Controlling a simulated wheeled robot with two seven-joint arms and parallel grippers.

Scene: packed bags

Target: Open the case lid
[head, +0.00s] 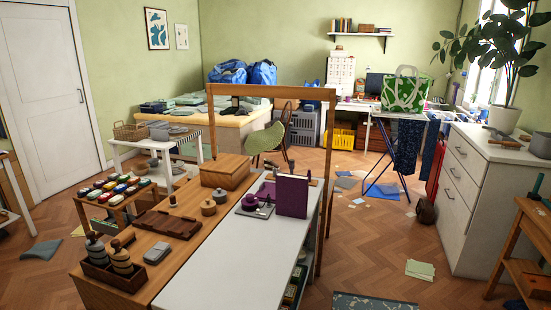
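I cannot tell for sure which thing is the case. A brown wooden box (226,172) with a flat, closed-looking top sits toward the far end of the wood and white bench. A purple panel (292,196) stands upright on the white part, beside a small grey tray with a round purple piece (250,201). A small grey, rounded case-like object (157,253) lies shut on the wooden part near the front. Neither of my grippers shows in the head view.
The bench's white top (225,265) is clear at the front.

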